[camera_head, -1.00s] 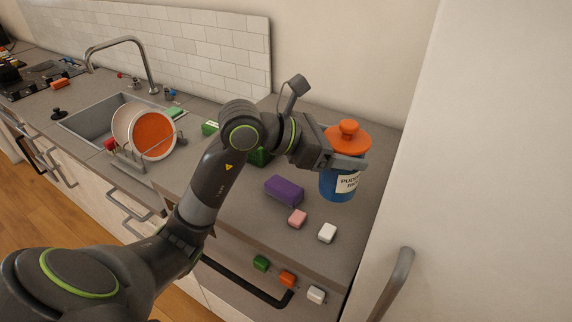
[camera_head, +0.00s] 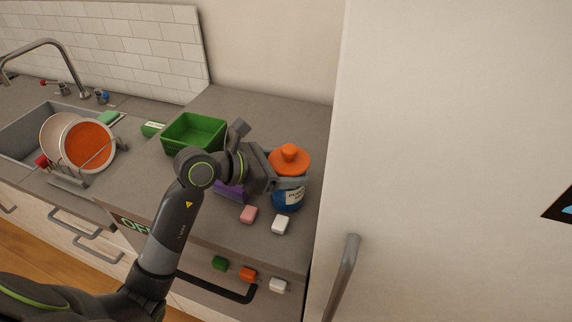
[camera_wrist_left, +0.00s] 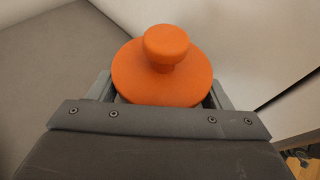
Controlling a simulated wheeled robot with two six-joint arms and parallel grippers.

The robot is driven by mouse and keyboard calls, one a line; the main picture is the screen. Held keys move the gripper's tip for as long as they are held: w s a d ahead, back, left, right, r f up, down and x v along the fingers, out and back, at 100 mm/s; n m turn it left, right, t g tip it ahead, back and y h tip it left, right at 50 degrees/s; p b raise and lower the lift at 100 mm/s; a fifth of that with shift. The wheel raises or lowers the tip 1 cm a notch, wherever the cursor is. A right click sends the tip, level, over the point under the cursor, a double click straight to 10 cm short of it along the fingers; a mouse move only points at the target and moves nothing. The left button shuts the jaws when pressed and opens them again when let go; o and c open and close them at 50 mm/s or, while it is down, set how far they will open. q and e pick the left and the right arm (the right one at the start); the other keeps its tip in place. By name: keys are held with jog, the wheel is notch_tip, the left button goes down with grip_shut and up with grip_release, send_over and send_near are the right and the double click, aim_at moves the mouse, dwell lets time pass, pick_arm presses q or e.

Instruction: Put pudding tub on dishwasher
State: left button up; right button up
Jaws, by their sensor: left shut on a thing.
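The pudding tub (camera_head: 288,200) is blue with a pale label and a round orange knobbed lid. It is upright over the right part of the dishwasher's grey top (camera_head: 265,115). My left gripper (camera_head: 289,183) is shut around the tub just below the lid. In the left wrist view the orange lid (camera_wrist_left: 162,75) shows between the fingers, and the tub's body is hidden. Whether the tub's base touches the top or hangs just above it I cannot tell. My right gripper is not in view.
A green basket (camera_head: 193,133), a purple block (camera_head: 232,191) partly behind my arm, a pink block (camera_head: 249,214) and a white block (camera_head: 281,224) are on the top. A tall white cabinet (camera_head: 430,150) stands close on the right. The top's back is clear.

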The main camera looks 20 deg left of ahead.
pick_arm(q)
jog(key=shift+s+f, duration=0.1)
jog(key=shift+f, duration=0.1)
jog(key=o, duration=1.3)
jog(key=shift+f, duration=0.15)
jog(key=o, duration=0.5)
jog(key=shift+c, duration=0.2)
jog(key=shift+r, duration=0.2)
